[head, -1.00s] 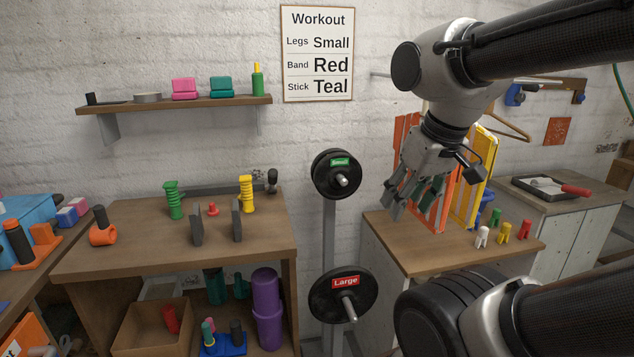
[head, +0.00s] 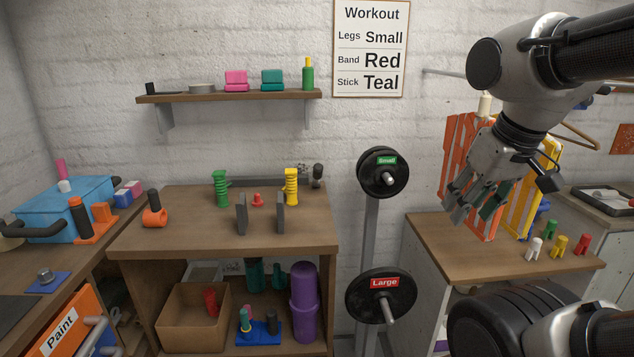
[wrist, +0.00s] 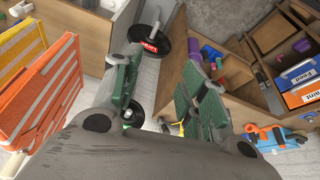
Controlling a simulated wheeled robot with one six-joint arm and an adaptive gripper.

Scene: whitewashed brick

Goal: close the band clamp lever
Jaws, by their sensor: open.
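No part is plainly marked as the band clamp lever. On the middle wooden bench, a grey bar (head: 262,181) with a black knob (head: 317,170) at its right end lies along the back. An orange ring with a black handle (head: 154,208) stands at the bench's left; the handle points up. I cannot tell which of these is the lever. My gripper (head: 468,208) is open and empty, in front of the orange slatted rack at right, well away from both. Its spread fingers also show in the wrist view (wrist: 157,72).
Two upright grey plates (head: 261,214), a red knob, a green and a yellow coil stand on the bench. A weight stand (head: 370,235) fills the gap before the right cabinet (head: 500,245). Small pegs and slatted racks stand there. A blue box (head: 65,207) is at left.

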